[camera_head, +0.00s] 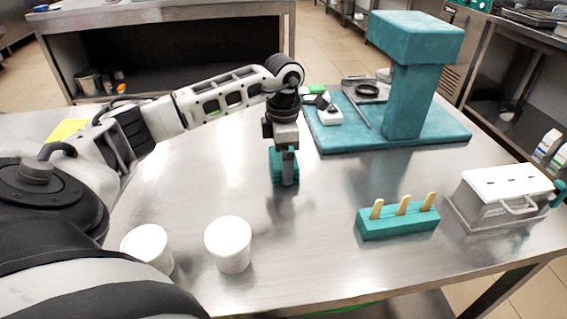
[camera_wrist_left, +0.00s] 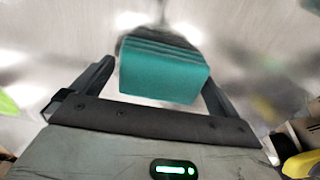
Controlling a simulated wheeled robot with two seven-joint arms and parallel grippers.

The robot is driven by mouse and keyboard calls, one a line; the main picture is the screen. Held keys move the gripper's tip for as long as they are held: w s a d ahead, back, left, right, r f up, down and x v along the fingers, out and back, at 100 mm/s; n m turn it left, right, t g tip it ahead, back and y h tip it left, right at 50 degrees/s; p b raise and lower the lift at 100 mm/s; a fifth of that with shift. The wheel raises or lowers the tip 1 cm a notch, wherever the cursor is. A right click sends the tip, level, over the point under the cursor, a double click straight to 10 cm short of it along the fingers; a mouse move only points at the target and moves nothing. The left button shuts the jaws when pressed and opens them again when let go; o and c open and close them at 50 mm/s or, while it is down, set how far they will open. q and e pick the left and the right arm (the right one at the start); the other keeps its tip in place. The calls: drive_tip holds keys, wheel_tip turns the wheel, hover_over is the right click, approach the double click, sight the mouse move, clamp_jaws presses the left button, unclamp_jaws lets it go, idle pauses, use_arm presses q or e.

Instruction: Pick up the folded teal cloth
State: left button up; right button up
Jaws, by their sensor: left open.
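The folded teal cloth (camera_head: 276,163) is at the middle of the steel table, partly hidden behind my left gripper in the head view. In the left wrist view the cloth (camera_wrist_left: 165,72) shows as a stacked teal block with several fold layers. My left gripper (camera_head: 287,168) points down at the cloth. In the wrist view its two dark fingers (camera_wrist_left: 155,88) stand apart, one on each side of the cloth, with a gap visible at least on the left. I cannot tell whether the cloth touches the table. My right gripper is not in view.
Two white tubs (camera_head: 228,244) (camera_head: 147,247) stand at the table's front left. A teal block with wooden sticks (camera_head: 398,222) and a white-lidded metal box (camera_head: 500,192) are at right. A teal stand (camera_head: 408,95) is at the back right. Bare steel surrounds the cloth.

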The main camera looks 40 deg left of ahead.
use_arm(q)
drive_tip(key=shift+f, duration=0.4)
drive_tip(key=c, duration=0.7)
drive_tip(key=shift+r, duration=0.1)
drive_tip(key=shift+r, duration=0.45)
wheel_tip(320, 180, up, 2)
drive_tip(key=shift+r, duration=0.2)
drive_tip(key=a+r, duration=0.1)
drive_tip(key=w+a+r, duration=0.1)
drive_tip(key=r, duration=0.1)
drive_tip(key=w+a+r, duration=0.1)
drive_tip(key=r, duration=0.1)
drive_tip(key=shift+w+a+r, duration=0.15)
drive_tip(key=shift+w+a, duration=0.1)
drive_tip(key=shift+a, duration=0.15)
drive_tip(key=w+a+r+p, duration=0.1)
drive_tip(key=w+a+r, duration=0.3)
drive_tip(key=a, duration=0.4)
drive_tip(key=shift+w+r, duration=0.15)
drive_tip(key=shift+w, duration=0.2)
